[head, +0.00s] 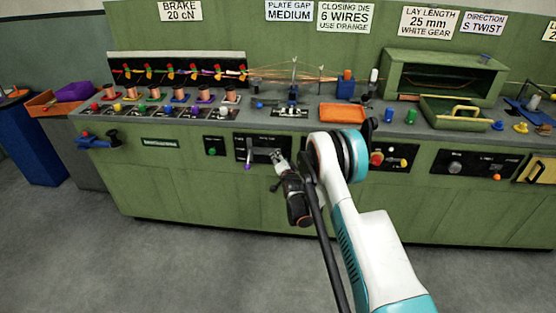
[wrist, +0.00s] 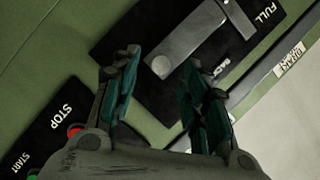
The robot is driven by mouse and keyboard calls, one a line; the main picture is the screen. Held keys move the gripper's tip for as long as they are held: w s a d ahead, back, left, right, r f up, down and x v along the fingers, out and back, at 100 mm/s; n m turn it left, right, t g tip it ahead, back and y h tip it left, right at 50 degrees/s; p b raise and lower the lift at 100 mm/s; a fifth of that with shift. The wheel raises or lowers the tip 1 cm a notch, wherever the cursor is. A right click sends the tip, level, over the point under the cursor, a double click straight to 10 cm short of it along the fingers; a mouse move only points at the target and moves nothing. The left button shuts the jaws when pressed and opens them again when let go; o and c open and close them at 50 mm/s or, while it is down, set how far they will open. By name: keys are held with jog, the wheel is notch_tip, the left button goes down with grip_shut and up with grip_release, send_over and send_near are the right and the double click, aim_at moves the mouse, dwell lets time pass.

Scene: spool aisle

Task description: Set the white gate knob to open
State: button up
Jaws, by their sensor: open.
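In the head view the white gate knob (head: 223,111) sits at the right end of a row of coloured knobs on the console top, below the last copper spool. It is too small to tell which way it is set. My gripper (head: 277,158) is lower and to the right of it, in front of a black panel on the console face. In the wrist view my gripper (wrist: 162,92) is open, with both dark teal fingers apart and nothing between them. The white knob does not show in the wrist view.
Close beyond my fingertips is a grey lever (wrist: 190,40) on the black panel marked FULL and BACK. A red STOP button (wrist: 75,130) is at the left. The floor in front is clear.

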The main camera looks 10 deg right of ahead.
jog(key=x, duration=0.3)
jog(key=shift+w+b, duration=0.2)
jog(key=shift+b, duration=0.2)
